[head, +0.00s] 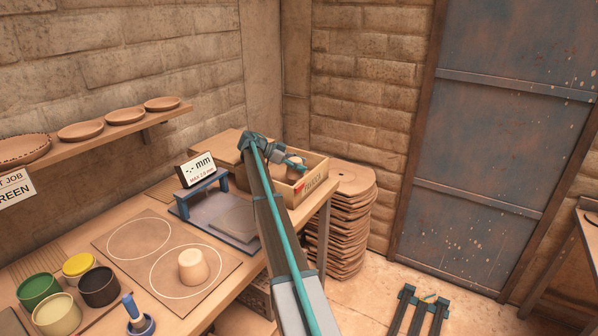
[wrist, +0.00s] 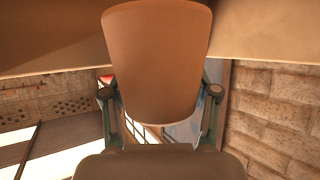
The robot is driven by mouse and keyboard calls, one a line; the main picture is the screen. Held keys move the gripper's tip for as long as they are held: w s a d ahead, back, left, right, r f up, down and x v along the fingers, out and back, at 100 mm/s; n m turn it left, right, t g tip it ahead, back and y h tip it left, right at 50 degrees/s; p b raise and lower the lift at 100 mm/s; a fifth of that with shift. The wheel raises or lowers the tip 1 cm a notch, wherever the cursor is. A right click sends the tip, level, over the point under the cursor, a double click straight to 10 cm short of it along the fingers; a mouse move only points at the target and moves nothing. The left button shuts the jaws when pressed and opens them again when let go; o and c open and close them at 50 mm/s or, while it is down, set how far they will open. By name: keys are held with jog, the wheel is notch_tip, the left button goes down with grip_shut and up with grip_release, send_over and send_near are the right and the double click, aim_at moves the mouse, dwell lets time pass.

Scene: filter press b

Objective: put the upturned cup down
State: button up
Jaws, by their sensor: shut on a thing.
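My gripper (head: 292,162) is at the wooden crate (head: 313,183) on the far end of the bench. It is shut on a brown tapered cup (head: 294,173), which shows at or just above the crate's opening. In the wrist view the cup (wrist: 157,60) fills the middle, with a finger on each side. Whether the held cup touches anything beneath it cannot be told. A pale cup (head: 193,267) stands upside down, wide end down, inside the right white circle of the board (head: 160,290).
The left circle (head: 139,239) is empty. A gauge stand with a display (head: 196,167) stands between board and crate. Green, yellow, black and cream pots (head: 57,314) and a blue-handled tool (head: 134,312) are at the front left. Stacked plates (head: 345,220) stand beside the bench.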

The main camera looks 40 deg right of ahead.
aim_at(299, 173)
jog(key=shift+w+d+f, duration=0.2)
jog(key=shift+w+f, duration=0.3)
jog(key=shift+f, duration=0.1)
notch_tip(299, 173, down, 3)
jog(key=shift+w+r+p, duration=0.1)
jog(key=shift+w+p, duration=0.05)
jog(key=shift+p, duration=0.65)
jog(key=shift+f, duration=0.3)
jog(key=shift+f, duration=0.2)
jog(key=o, duration=1.2)
jog(key=shift+o, duration=0.2)
jog(key=shift+r, duration=0.1)
